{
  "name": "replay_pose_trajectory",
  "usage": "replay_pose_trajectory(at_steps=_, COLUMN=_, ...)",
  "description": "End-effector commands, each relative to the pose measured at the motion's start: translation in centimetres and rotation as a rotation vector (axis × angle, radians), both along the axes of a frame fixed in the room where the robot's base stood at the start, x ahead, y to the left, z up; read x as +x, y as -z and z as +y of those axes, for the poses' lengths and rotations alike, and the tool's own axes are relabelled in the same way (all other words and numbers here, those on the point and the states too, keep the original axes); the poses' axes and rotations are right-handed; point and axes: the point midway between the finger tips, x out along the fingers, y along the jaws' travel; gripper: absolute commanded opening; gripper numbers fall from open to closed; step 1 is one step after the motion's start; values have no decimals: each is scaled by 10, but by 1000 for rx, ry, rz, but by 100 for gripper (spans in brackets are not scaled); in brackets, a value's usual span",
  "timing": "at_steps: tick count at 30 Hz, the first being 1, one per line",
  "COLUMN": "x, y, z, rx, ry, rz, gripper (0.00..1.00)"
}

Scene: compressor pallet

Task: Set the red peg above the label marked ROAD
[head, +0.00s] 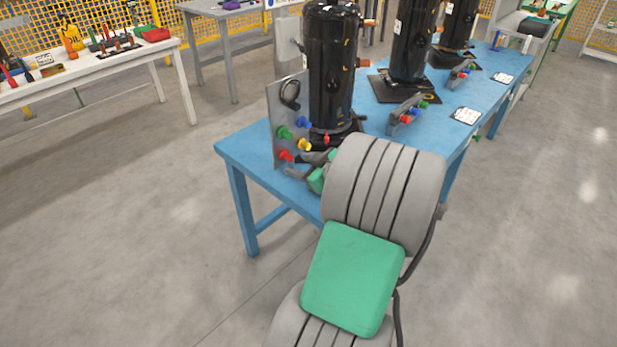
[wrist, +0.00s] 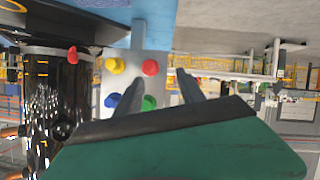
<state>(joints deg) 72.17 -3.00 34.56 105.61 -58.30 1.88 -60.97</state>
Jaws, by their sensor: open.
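The red peg (head: 286,155) sits on an upright grey metal plate (head: 276,104) at the near end of the blue table, low and toward the left edge. A blue peg (head: 303,122), a green peg (head: 284,132) and a yellow peg (head: 305,143) are on the same plate. The wrist view is upside down; there the red peg (wrist: 150,67) shows between and beyond my fingertips. My gripper (wrist: 160,76) is open and empty in front of the plate, partly hiding the green and blue pegs there. No label marked ROAD is readable in either view.
A black compressor (head: 330,62) stands right behind the plate, with a small red part (head: 326,138) near its base. More compressors and small peg holders line the blue table (head: 240,150). A white table (head: 90,68) with tools stands left; floor between is clear.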

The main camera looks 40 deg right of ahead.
Motion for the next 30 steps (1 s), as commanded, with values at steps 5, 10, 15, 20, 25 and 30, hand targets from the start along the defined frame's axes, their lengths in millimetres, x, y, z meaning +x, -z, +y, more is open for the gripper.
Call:
replay_pose_trajectory(at_steps=5, x=-3, y=2, z=-20, rx=-29, ry=27, rz=-49, gripper=46)
replay_pose_trajectory(at_steps=10, x=26, y=12, z=-21, rx=-27, ry=23, rz=-47, gripper=46)
replay_pose_trajectory(at_steps=15, x=52, y=23, z=-24, rx=-28, ry=25, rz=-46, gripper=46)
replay_pose_trajectory(at_steps=20, x=62, y=27, z=-25, rx=-29, ry=26, rz=-45, gripper=46)
replay_pose_trajectory(at_steps=25, x=63, y=27, z=-26, rx=-28, ry=27, rz=-45, gripper=46)
replay_pose_trajectory(at_steps=30, x=62, y=27, z=-26, rx=-28, ry=27, rz=-45, gripper=36)
